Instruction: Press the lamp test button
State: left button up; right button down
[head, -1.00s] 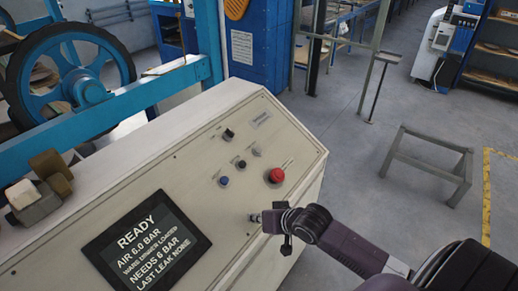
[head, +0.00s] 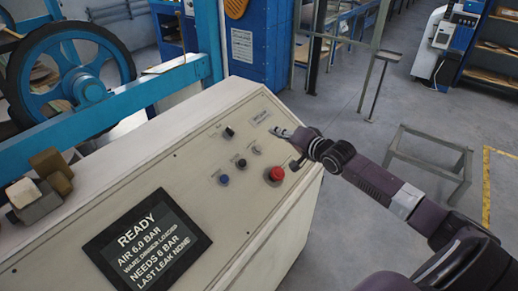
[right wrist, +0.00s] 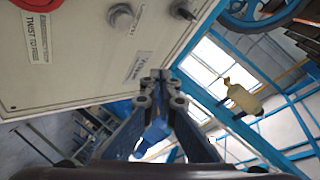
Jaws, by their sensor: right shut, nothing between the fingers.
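The sloped cream control panel (head: 200,200) carries several controls. A pale button (head: 257,151) sits beside a black button (head: 240,162), and a blue button (head: 223,180) is lower left. The labels are too small to read, so I cannot tell for certain which is the lamp test button. The pale button also shows near the top of the right wrist view (right wrist: 121,17). My right gripper (head: 281,131) is shut and empty, up and right of the pale button, near the panel's right edge. It appears apart from any button. My left gripper is out of view.
A red mushroom button (head: 275,174) lies just below my right gripper. A screen (head: 146,243) reads READY. A blue frame with a wheel (head: 70,75) stands behind.

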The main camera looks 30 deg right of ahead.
aim_at(258, 149)
jog(key=w+f+b, duration=0.1)
jog(key=f+b, duration=0.2)
jog(key=b, duration=0.1)
jog(key=w+a+f+b, duration=0.1)
jog(key=f+b, duration=0.1)
jog(key=shift+w+f+b, duration=0.3)
jog(key=shift+w, duration=0.05)
jog(key=shift+w+a+f+b, duration=0.2)
jog(key=shift+w+f+b, duration=0.2)
jog(key=shift+f, duration=0.15)
jog(key=shift+w+a+f+b, duration=0.15)
jog(key=shift+w+f+b, duration=0.2)
jog(key=shift+f, duration=0.15)
dwell(0.4)
jog(key=shift+w+a+f, duration=0.1)
jog(key=shift+w+f, duration=0.05)
jog(key=shift+f, duration=0.2)
jog(key=shift+w+a+f+b, duration=0.1)
jog(key=shift+w+f+b, duration=0.1)
jog(key=shift+f+b, duration=0.2)
dwell(0.7)
dwell(0.3)
jog(key=shift+s+r+p, duration=0.4)
jog(key=shift+r+p, duration=0.35)
jog(key=shift+p, duration=0.4)
